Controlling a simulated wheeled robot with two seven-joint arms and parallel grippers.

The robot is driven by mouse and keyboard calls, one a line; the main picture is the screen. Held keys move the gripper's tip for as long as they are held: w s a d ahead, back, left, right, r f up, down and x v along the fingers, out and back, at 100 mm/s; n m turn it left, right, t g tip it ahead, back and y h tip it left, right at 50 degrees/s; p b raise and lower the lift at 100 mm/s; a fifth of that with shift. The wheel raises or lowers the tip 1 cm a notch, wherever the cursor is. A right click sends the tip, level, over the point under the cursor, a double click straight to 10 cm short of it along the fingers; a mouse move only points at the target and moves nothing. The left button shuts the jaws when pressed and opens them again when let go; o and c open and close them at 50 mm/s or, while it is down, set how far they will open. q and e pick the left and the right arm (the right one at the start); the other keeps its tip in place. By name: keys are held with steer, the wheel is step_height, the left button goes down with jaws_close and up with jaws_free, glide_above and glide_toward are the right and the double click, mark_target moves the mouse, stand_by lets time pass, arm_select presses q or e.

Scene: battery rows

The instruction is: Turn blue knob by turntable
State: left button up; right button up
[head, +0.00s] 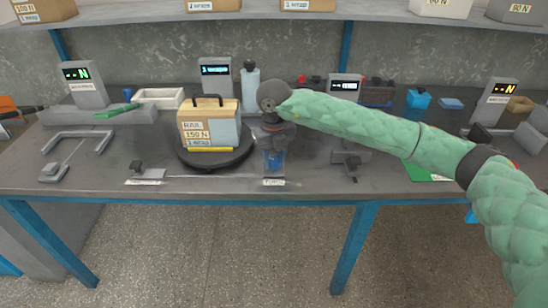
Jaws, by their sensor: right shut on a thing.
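The blue knob (268,161) sits on the table just right of the turntable, above a small white label (274,182). My right gripper (273,152) comes down over it from above and is shut on it. The gripper partly hides the knob. The turntable (216,163) is a dark round plate. On it stands a tan and grey box (209,128) with a black handle and a label reading "RAIL 150 N". My left gripper is not in view.
A white tray (158,98) and display stands (84,86) line the back of the table. A small grey fixture (350,158) is to the right of the knob. Boxes sit on the shelf above.

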mark_target(274, 160)
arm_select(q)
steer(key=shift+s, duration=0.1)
arm_select(e)
steer(key=o, duration=1)
steer(key=shift+r, duration=0.25)
step_height(274, 160, up, 7)
steer(key=shift+f+b, duration=0.2)
steer(key=shift+b, duration=0.3)
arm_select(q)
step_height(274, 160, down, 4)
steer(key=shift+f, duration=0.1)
arm_select(e)
steer(key=shift+r, duration=0.35)
